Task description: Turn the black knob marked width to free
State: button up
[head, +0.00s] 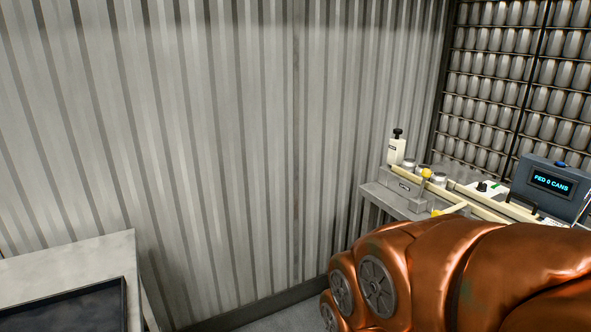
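Two black knobs show in the head view, and any lettering by them is too small to read, so I cannot tell which is marked width. One black knob (398,133) tops an upright white block at the left end of the machine. A smaller black knob (482,187) sits on the pale deck near the display. My copper-coloured arm crosses the lower right and hides the front of the machine. My gripper is not in view.
A dark box with a lit display (552,182) reading "FED 0 CANS" stands at the right. Pale rails (445,188), silver cans (439,179) and yellow parts lie along the machine. A grey table (70,262) is at lower left. Corrugated wall stands behind.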

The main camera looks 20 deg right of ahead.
aim_at(482, 187)
jog(key=z, duration=1.25)
jog(key=i, duration=1.8)
jog(key=u, duration=0.35)
